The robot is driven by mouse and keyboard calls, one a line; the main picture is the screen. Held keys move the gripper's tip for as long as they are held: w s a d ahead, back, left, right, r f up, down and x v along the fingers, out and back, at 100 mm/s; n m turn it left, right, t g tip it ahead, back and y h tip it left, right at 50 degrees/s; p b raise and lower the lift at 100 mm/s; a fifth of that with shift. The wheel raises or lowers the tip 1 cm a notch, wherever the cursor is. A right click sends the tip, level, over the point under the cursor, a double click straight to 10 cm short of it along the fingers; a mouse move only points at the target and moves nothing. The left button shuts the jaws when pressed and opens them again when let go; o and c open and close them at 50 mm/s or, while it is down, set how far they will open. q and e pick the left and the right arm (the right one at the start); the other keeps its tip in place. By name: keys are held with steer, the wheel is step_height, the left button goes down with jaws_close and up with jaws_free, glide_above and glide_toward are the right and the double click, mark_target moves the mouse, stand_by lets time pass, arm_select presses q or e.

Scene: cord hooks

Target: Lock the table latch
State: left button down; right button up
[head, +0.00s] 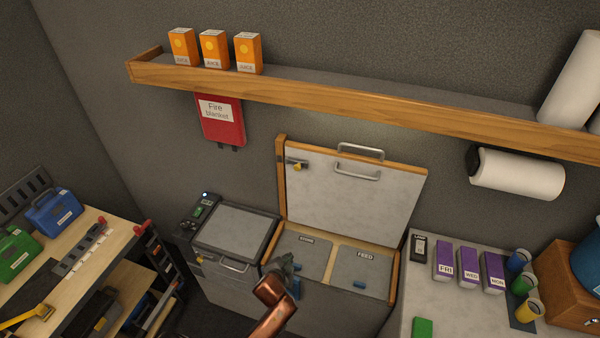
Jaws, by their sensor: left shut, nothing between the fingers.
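A pale grey panel (390,208) with wooden edging stands raised, leaning back toward the wall, above the bins. A small metal latch with a yellow knob (297,164) sits at its upper left corner, by the wooden side post (281,180). The latch is too small to tell whether it is engaged. My left gripper (284,262) is shut and empty. In the picture it is below the panel, in front of the bin lid marked STORE (302,252), well below the latch. My right gripper is not in view.
A wooden shelf (330,96) with orange juice cartons (214,50) runs above the panel. A red fire blanket pouch (221,120) hangs at left. A grey-lidded box (235,229) stands left of the bins. Purple boxes (468,268) stand on the right counter.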

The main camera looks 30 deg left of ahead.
mark_target(298, 166)
arm_select(q)
steer(key=w+r+m+t+p, duration=0.1)
steer(key=w+r+t+p, duration=0.1)
steer(key=r, duration=1.3)
steer(key=w+r+m+t+y+p, duration=0.1)
steer(key=w+r+t, duration=0.3)
steer(key=r, duration=1.2)
steer(key=w+d+m+p, duration=0.1)
steer(key=w, duration=0.1)
steer(key=shift+w+r+m, duration=0.2)
steer(key=shift+w+m, duration=0.1)
steer(key=shift+w, duration=0.05)
steer(key=w+a+f+p, duration=0.2)
steer(key=w+a, duration=0.4)
steer(key=w, duration=0.3)
steer(key=shift+w+a+f+y, duration=0.2)
steer(key=shift+f+y, duration=0.2)
steer(key=shift+f, duration=0.15)
steer(key=shift+s, duration=0.1)
